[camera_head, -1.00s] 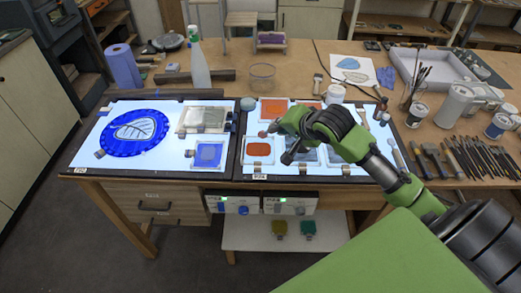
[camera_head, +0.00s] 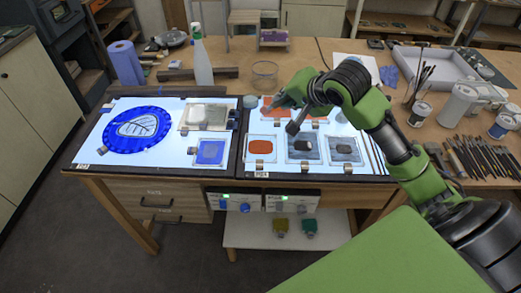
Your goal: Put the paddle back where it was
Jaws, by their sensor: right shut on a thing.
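My right gripper (camera_head: 284,112) reaches in from the right and hangs over the back left of the right-hand light panel (camera_head: 244,160). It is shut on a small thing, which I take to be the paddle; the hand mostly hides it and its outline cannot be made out. Below the gripper, an orange-red glass tile (camera_head: 260,147) and two grey tiles, one (camera_head: 303,148) beside the other (camera_head: 343,149), lie along the panel's front. More orange-red tiles behind are partly covered by the hand. My left gripper is not in view.
A clear bowl (camera_head: 265,75) and a spray bottle (camera_head: 201,60) stand behind the panels. The left panel bears a blue round glass piece (camera_head: 138,130). Brushes and tools (camera_head: 480,155) crowd the right, near paint jars (camera_head: 456,104) and a white tray (camera_head: 440,65).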

